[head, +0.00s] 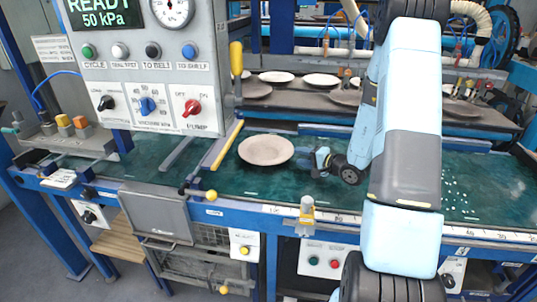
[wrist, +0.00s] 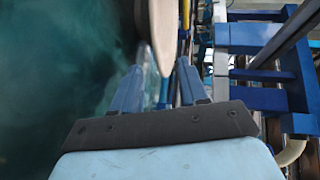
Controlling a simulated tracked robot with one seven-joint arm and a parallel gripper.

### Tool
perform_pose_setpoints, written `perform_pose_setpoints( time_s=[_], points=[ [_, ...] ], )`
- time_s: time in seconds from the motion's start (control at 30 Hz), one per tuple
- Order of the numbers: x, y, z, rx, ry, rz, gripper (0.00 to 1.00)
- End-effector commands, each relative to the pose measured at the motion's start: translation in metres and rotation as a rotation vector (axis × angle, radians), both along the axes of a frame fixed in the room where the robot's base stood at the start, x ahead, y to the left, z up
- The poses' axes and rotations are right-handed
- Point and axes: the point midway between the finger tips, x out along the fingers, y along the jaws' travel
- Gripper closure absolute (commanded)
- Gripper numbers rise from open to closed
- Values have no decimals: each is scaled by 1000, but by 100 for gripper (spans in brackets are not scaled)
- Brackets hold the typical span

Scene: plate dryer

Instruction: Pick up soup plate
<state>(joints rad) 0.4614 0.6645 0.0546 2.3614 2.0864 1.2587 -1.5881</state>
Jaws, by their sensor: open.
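The soup plate (head: 266,150), round and pale beige, lies on the green table surface left of my gripper. My gripper (head: 316,158) is low over the same surface at the plate's right side, its fingers pointing toward the plate. In the wrist view, two blue fingers (wrist: 160,72) stand apart, and a beige plate edge (wrist: 163,35) shows edge-on just ahead, roughly in line with the gap. Whether the rim is inside the gap or touches a finger is not clear. The gripper looks empty.
Several other plates (head: 321,79) lie on a rack behind the table. A control panel (head: 150,70) stands at the left front, and a yellow bar (head: 227,146) lies left of the plate. The green table surface (head: 320,200) is clear in front of the plate.

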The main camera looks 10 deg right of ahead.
Motion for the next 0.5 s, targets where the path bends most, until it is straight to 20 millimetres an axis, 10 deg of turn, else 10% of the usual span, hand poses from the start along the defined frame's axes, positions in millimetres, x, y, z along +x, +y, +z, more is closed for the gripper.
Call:
perform_pose_setpoints(
  time_s=[0.5],
  points=[
    [34, 24, -16, 0, 0, 2, 57]
  ],
)
